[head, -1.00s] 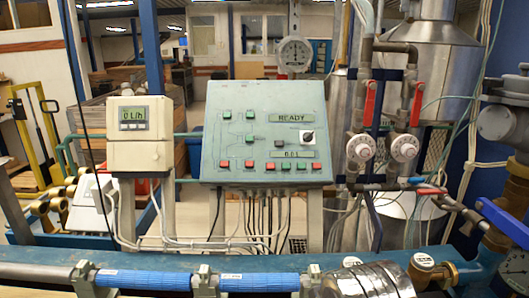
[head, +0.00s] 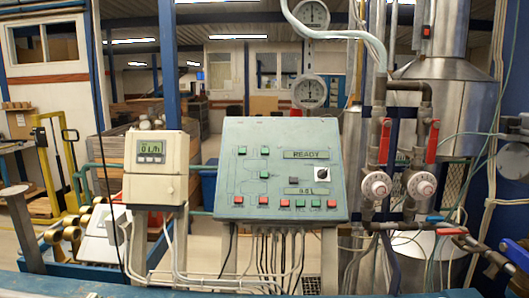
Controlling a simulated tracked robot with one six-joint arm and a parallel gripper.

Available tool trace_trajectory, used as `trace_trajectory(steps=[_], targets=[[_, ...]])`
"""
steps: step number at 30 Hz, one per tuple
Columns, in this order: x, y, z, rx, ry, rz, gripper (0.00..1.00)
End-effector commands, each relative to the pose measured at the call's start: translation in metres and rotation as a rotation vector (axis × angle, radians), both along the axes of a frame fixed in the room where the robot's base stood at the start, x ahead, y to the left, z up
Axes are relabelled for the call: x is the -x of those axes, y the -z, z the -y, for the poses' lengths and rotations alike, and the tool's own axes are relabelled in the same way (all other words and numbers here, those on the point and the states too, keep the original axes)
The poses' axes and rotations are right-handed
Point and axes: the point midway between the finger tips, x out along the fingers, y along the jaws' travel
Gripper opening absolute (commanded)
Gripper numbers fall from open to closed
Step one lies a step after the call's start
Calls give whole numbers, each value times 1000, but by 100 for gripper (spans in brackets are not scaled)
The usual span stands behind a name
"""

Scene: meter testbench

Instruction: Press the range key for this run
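The grey-green control panel (head: 283,135) stands in the middle of the head view, sloping and facing me. Green keys (head: 242,150) and a dark grey key (head: 292,181) sit higher. Key labels are too small to read, so I cannot tell which is the range key. My gripper is not in view.
A beige meter box (head: 155,182) with an L/h display stands left of the panel. Pipes with red lever handles (head: 385,140) and round white dials (head: 376,185) stand to the right. Cables (head: 270,250) hang below the panel. A blue beam (head: 60,285) crosses the bottom left.

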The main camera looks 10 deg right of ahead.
Motion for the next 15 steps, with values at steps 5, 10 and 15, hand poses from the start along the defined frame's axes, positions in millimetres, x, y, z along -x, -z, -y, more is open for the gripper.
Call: trace_trajectory(steps=[5,10,15], targets=[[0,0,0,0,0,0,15],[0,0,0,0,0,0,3],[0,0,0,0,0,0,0]])
